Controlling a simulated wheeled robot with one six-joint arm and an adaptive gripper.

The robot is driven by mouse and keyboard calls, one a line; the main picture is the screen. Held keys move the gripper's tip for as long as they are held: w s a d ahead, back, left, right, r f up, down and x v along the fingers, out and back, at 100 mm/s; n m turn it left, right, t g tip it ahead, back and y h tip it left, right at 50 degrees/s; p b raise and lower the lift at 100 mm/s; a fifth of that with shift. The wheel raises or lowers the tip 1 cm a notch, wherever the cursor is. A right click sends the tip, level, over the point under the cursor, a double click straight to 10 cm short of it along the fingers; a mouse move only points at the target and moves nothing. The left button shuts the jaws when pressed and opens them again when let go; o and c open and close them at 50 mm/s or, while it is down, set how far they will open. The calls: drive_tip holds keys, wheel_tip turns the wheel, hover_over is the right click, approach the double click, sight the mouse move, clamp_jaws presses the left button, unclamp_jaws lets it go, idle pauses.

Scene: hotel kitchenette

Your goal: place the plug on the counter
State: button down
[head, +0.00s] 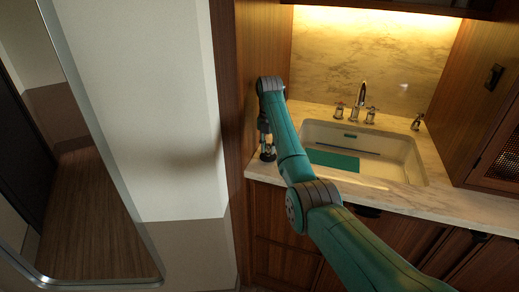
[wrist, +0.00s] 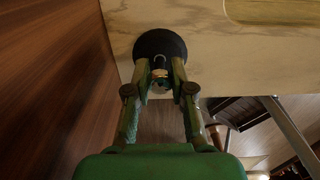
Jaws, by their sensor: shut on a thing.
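I cannot tell whether the plug touches the counter.
A white sink (head: 385,170) with a teal patch inside lies right of my gripper. A tap (head: 357,100) with two handles stands behind it. A wooden side panel (wrist: 50,80) rises close on the left. The counter's front edge is near.

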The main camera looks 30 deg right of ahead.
drive_tip(key=shift+d+f, duration=0.25)
drive_tip(key=shift+f, duration=0.15)
drive_tip(key=shift+f, duration=0.15)
drive_tip(key=c, duration=1)
unclamp_jaws()
